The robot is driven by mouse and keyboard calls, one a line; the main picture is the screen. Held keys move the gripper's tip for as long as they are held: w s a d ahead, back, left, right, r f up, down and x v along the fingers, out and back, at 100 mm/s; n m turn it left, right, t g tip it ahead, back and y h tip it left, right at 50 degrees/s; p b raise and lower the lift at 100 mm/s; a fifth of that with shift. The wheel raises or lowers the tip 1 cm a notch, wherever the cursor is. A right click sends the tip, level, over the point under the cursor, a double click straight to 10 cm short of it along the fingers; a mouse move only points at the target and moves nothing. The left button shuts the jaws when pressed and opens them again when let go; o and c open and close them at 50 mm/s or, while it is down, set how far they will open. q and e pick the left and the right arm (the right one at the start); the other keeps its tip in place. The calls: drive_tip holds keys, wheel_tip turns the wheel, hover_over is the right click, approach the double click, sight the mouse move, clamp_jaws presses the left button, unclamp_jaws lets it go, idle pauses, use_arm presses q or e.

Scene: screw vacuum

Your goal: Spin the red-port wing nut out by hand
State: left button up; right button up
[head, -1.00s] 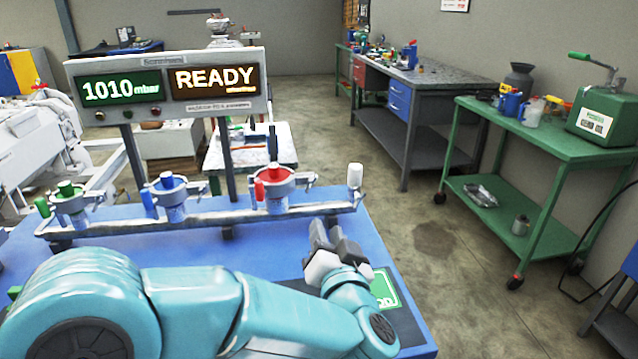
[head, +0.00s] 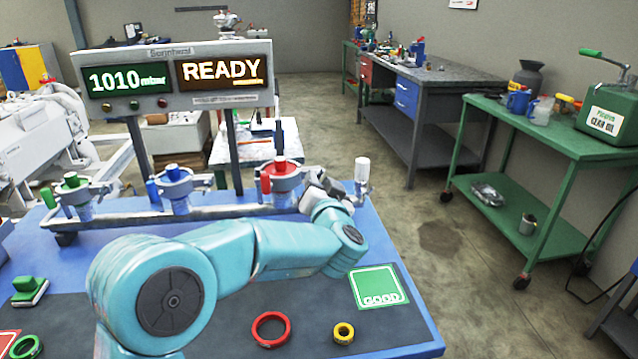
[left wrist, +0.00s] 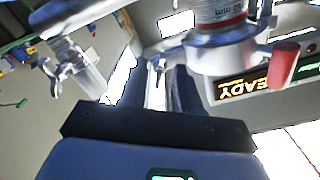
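The red port (head: 281,177) is on the manifold rail, with a red cap on top, a metal clamp around it and a red handle at its left. It also shows upside down in the left wrist view (left wrist: 222,50), with its red handle at the right. My left gripper (head: 325,183) is at the right side of the red port's clamp. In the left wrist view my left gripper's fingers (left wrist: 165,85) stand apart with a bright gap between them. A small metal part, likely the wing nut (left wrist: 159,63), shows near the fingertips; I cannot tell if they touch it. My right gripper is out of view.
Blue (head: 174,190) and green (head: 76,195) ports stand left on the rail; a white-capped fitting (head: 362,180) stands right. A display (head: 175,75) reads READY. Red (head: 271,329) and yellow (head: 344,333) rings and a GOOD pad (head: 379,287) lie on the bench.

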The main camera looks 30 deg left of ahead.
use_arm(q)
drive_tip(key=shift+w+a, duration=0.2)
drive_tip(key=shift+w, duration=0.05)
clamp_jaws()
